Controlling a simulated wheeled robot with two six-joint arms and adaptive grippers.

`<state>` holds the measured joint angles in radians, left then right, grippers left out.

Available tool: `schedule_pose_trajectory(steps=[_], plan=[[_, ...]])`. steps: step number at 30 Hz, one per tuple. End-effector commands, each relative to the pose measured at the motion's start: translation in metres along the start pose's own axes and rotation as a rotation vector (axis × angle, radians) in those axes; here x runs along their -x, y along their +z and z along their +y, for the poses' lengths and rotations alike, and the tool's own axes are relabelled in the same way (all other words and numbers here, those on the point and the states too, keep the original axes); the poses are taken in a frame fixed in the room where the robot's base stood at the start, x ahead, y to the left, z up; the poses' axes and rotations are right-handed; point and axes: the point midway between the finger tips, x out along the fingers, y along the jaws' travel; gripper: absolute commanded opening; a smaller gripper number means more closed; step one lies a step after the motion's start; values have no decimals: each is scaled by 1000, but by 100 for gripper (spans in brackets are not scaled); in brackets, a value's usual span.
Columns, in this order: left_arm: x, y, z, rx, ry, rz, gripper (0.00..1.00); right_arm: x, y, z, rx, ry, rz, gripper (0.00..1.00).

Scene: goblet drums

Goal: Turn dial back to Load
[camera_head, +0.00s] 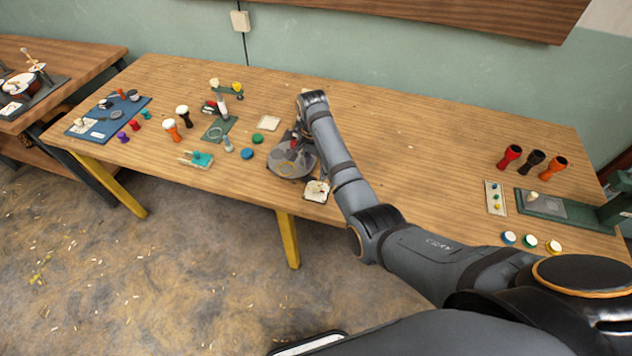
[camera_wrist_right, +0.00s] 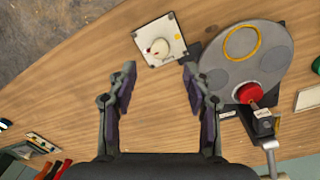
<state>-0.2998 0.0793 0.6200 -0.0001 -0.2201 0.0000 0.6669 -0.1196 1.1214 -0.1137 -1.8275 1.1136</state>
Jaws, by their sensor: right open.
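The dial plate (camera_head: 317,190) is a pale square at the table's front edge, right of the grey disc station. In the right wrist view the dial (camera_wrist_right: 158,48) is a white round knob with a red spot on its left side, and an orange mark lies on the plate to its right. Any lettering is too small to read. My right gripper (camera_wrist_right: 159,78) is open and empty, its two fingers spread below the dial plate in that view, apart from it. In the head view the fingers are mostly hidden by my arm. My left gripper is not in view.
The grey disc station (camera_wrist_right: 221,66), with an orange ring and a red knob, stands close beside the dial. Several small drums and a blue tray (camera_head: 139,103) are at left. A green press (camera_head: 560,212) and goblet shells stand at right. The table's middle right is clear.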

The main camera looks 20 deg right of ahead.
Motion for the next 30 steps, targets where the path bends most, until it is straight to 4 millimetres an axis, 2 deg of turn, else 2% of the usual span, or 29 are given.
schedule_pose_trajectory(steps=[6, 10, 15, 21, 23, 30], plan=[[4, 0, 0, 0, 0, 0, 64, -46, 0, 1, 1, 3, -1, 51], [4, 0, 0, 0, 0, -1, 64, -65, 0, 1, 1, 2, 0, 51], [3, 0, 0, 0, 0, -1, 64, -75, 0, 0, 0, -1, 1, 51], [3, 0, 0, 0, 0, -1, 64, -75, 0, 0, 0, -2, 1, 51], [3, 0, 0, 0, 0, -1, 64, -75, 0, 0, 1, -2, 1, 45], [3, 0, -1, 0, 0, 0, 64, -75, 0, 0, 1, -1, 1, 12]])
